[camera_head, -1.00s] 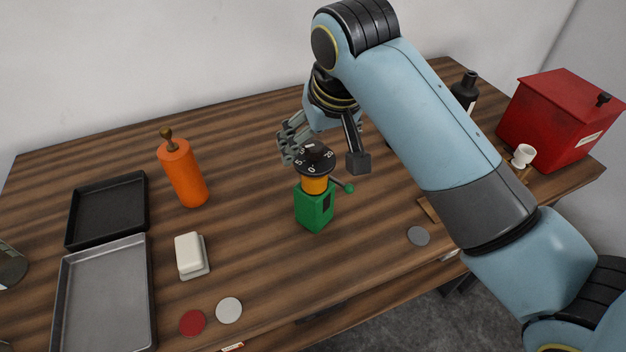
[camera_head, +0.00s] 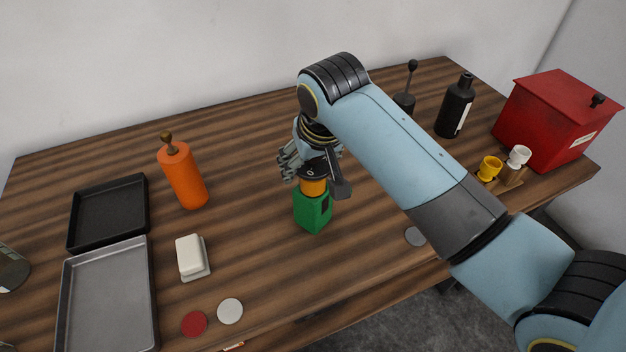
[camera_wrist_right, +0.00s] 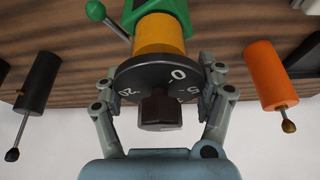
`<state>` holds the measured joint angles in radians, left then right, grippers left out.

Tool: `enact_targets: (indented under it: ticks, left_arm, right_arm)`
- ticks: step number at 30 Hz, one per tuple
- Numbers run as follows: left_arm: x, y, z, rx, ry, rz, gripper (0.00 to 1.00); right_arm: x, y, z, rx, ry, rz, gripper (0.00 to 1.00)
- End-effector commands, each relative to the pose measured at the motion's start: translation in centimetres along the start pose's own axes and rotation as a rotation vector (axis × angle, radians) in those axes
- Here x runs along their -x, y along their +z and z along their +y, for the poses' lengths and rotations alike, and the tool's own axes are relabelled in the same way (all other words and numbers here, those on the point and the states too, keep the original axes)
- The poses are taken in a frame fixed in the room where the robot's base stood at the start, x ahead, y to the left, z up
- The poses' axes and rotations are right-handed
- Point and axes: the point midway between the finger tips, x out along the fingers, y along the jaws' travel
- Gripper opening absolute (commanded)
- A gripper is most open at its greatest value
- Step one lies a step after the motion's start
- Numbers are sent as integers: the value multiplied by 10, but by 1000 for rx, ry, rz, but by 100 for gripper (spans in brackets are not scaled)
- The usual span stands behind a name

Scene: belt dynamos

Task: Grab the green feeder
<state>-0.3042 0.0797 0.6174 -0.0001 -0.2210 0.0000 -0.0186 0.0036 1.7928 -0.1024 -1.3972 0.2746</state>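The green feeder (camera_head: 312,210) stands upright on the table, a green box with a yellow-orange collar and a numbered black dial on top. In the right wrist view its dial (camera_wrist_right: 158,82) faces the camera, with a dark knob, the yellow collar and a lever with a green ball behind it. My right gripper (camera_head: 312,172) is at the top of the feeder. Its fingers (camera_wrist_right: 160,80) are spread on both sides of the dial, close to its rim; I see no clear grip. My left gripper is not in view.
Black (camera_head: 107,212) and grey (camera_head: 108,300) trays lie farther left. A black bottle (camera_head: 455,106), a yellow cup (camera_head: 489,168) and a red box (camera_head: 548,122) are at right.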

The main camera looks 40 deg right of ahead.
Motion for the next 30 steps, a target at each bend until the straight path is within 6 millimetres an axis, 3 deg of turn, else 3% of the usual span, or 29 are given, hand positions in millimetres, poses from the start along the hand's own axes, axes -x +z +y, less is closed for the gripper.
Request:
enact_targets:
  ticks: [2,12,23,30]
  left_arm:
    - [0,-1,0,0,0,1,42]
    - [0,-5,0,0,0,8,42]
    - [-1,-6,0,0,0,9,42]
    - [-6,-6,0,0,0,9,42]
  right_arm:
    - [0,0,0,0,0,1,48]
    - [0,0,0,0,0,1,4]
    - [2,-2,0,0,0,5,3]
    - [20,-10,0,-1,-1,7,3]
